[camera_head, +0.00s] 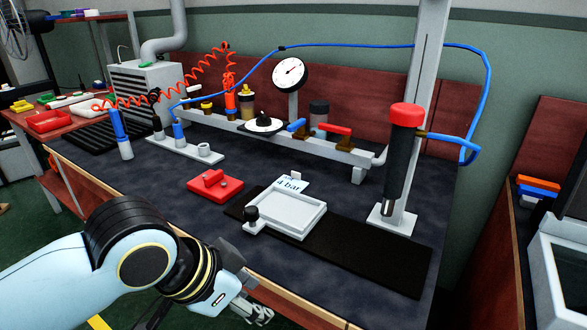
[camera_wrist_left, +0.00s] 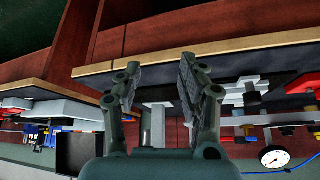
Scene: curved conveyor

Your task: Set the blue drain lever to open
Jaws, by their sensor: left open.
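The blue drain lever (camera_head: 297,126) sits on the grey pipe rail at the back of the bench in the head view, just left of a red lever (camera_head: 335,130) on a brass valve. The blue lever lies slanted across the rail. My left gripper (camera_head: 258,308) is at the bottom of the head view, by the bench's front edge, far from the lever and touching nothing that I can see. In the left wrist view its two fingers (camera_wrist_left: 160,80) are apart with nothing between them. My right gripper is in neither view.
A white tray (camera_head: 265,225) with a black knob, a red block (camera_head: 214,188) and a dark mat (camera_head: 352,252) lie on the bench between gripper and rail. A red-capped cylinder (camera_head: 403,150) on a post stands right.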

